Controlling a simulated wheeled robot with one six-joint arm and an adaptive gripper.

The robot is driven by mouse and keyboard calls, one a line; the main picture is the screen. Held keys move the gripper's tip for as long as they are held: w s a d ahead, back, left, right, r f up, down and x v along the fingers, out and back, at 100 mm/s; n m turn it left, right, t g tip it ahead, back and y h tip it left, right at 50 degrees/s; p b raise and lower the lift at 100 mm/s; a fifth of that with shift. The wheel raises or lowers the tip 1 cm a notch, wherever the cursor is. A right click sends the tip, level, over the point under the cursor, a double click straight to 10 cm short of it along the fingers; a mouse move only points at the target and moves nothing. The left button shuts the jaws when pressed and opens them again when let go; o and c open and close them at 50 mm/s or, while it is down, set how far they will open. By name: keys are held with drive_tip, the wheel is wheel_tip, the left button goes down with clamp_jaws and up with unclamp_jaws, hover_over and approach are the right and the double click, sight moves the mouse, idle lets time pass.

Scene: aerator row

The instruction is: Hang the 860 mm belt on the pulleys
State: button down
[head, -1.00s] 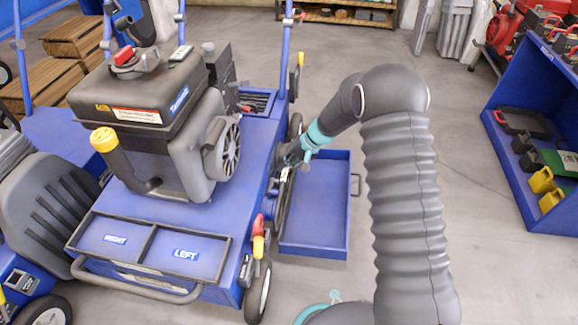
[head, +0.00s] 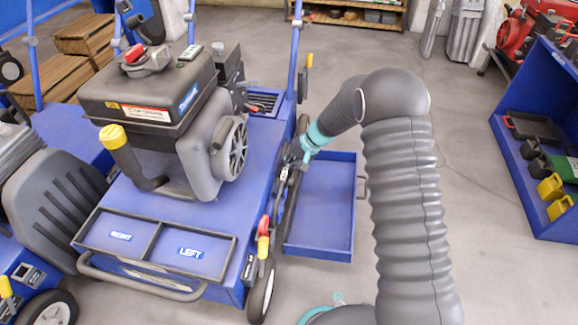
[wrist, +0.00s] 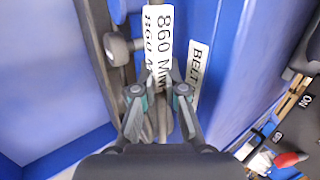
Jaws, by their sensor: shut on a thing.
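My gripper (wrist: 160,90) is shut at the side of the blue aerator (head: 215,225). In the wrist view, a white tag (wrist: 160,40) reading "860 MM" stands at its fingertips, and grey-black loops of the 860 mm belt (wrist: 150,128) show between and below the fingers. A grey round part, perhaps a pulley or knob (wrist: 118,48), is just left of the tag. A "BELT" label (wrist: 198,72) is on the blue panel to the right. In the head view, my gripper (head: 293,158) is between the aerator's side and a blue tray; the belt is hard to make out there. The pulleys cannot be told clearly.
The open blue tray (head: 350,225) is just right of the gripper. The engine (head: 150,100) stands on the aerator, with two compartments marked RIGHT and LEFT at its front. A blue shelf (head: 500,150) stands far right. Grey floor between is clear.

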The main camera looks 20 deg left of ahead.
drive_tip(key=shift+a, duration=0.3)
drive_tip(key=shift+f, duration=0.4)
idle(0.6)
drive_tip(key=c, duration=1.2)
unclamp_jaws()
drive_tip(key=shift+o, duration=0.2)
drive_tip(key=v, duration=1.2)
